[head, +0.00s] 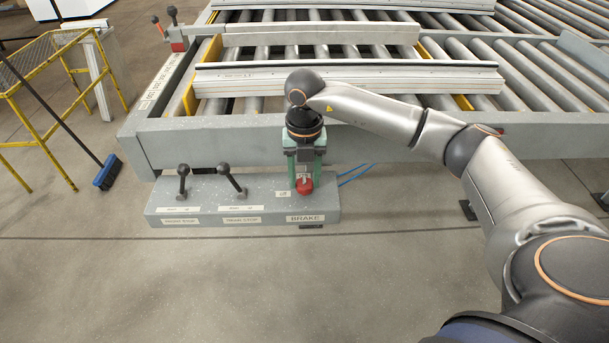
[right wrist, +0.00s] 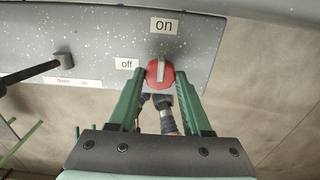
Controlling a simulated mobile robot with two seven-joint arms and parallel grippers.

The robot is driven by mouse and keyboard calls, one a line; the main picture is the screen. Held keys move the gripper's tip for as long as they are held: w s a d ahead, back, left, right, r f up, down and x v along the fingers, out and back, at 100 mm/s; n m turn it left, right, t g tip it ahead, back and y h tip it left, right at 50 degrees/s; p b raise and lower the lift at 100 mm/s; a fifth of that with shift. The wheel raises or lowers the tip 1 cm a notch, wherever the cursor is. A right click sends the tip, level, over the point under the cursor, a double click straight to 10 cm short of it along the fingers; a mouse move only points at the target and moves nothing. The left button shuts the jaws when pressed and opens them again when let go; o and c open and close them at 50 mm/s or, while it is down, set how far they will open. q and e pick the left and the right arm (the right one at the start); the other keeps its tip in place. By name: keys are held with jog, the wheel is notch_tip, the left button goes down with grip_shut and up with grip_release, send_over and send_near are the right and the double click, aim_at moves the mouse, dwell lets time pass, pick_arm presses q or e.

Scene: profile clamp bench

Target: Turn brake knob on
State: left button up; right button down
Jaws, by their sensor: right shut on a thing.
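The red brake knob (head: 304,187) sits on the grey control box (head: 240,207) above the "BRAKE" label. In the right wrist view the knob (right wrist: 153,75) carries a pale grey bar, which stands nearly upright and points toward the "on" label (right wrist: 164,26). The "off" label (right wrist: 126,64) is to its left. My right gripper (head: 304,170) reaches down over the knob, and its green fingers (right wrist: 159,74) are shut on the knob from both sides. My left gripper is in neither view.
Two black levers (head: 184,182) (head: 232,182) stand on the box left of the knob. Behind it is a roller conveyor (head: 400,145) carrying long profiles (head: 250,82). A yellow stand (head: 55,120) and blue broom (head: 107,172) are at left. The floor in front is clear.

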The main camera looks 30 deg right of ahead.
aim_at(304, 181)
dwell(0.5)
jog(key=shift+c, duration=1.7)
grip_release()
notch_tip(304, 181, up, 13)
jog(key=shift+f+b, duration=0.2)
jog(key=shift+b, duration=0.15)
